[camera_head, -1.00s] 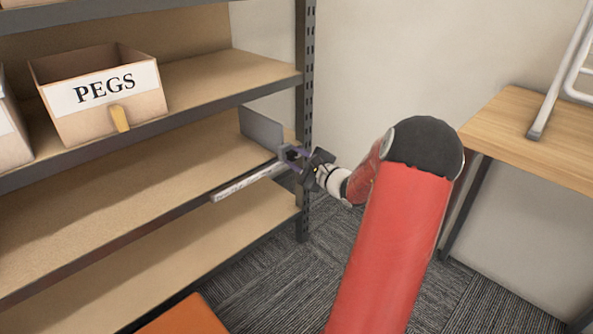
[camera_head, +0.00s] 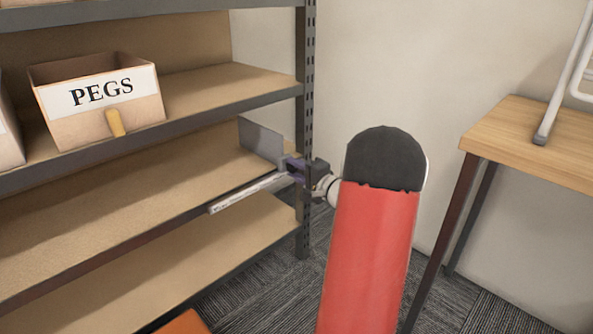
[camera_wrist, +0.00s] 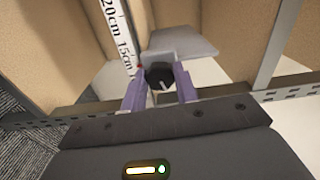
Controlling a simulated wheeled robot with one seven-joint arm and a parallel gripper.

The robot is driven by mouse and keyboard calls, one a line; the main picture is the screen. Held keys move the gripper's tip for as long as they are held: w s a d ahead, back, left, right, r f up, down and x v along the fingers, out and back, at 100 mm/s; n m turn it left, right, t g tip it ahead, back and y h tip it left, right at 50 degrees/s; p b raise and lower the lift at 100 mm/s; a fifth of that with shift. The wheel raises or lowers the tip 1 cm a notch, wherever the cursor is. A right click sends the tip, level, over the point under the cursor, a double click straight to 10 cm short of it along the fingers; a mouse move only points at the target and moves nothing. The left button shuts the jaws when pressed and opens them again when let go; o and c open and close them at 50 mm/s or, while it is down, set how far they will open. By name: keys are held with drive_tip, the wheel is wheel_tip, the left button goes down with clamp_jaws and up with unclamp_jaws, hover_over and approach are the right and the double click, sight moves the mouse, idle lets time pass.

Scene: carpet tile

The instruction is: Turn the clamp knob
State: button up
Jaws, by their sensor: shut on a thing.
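The clamp knob (camera_wrist: 159,77) is dark and many-sided, with a pale line on its face, in the middle of the wrist view. My gripper (camera_wrist: 160,88) has its two purple fingers shut on the knob, one on each side. In the head view my gripper (camera_head: 294,174) is at the shelf's right end, where the knob is hidden by it. The knob sits by a grey plate (camera_head: 261,141) standing on the middle shelf. A white ruler (camera_head: 248,193) marked in centimetres runs along the shelf's front edge; it also shows in the wrist view (camera_wrist: 118,32).
The shelf unit's perforated metal post (camera_head: 306,110) stands close beside my gripper. A box labelled PEGS (camera_head: 130,108) is on the shelf above, to the left. A wooden table (camera_head: 520,140) stands at the right. An orange thing (camera_head: 184,324) is low at the front.

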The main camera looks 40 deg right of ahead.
drive_tip(key=shift+n, duration=0.3)
drive_tip(key=o, duration=1)
drive_tip(key=s, duration=0.7)
drive_tip(key=shift+s+d, duration=0.3)
drive_tip(key=shift+s, duration=0.1)
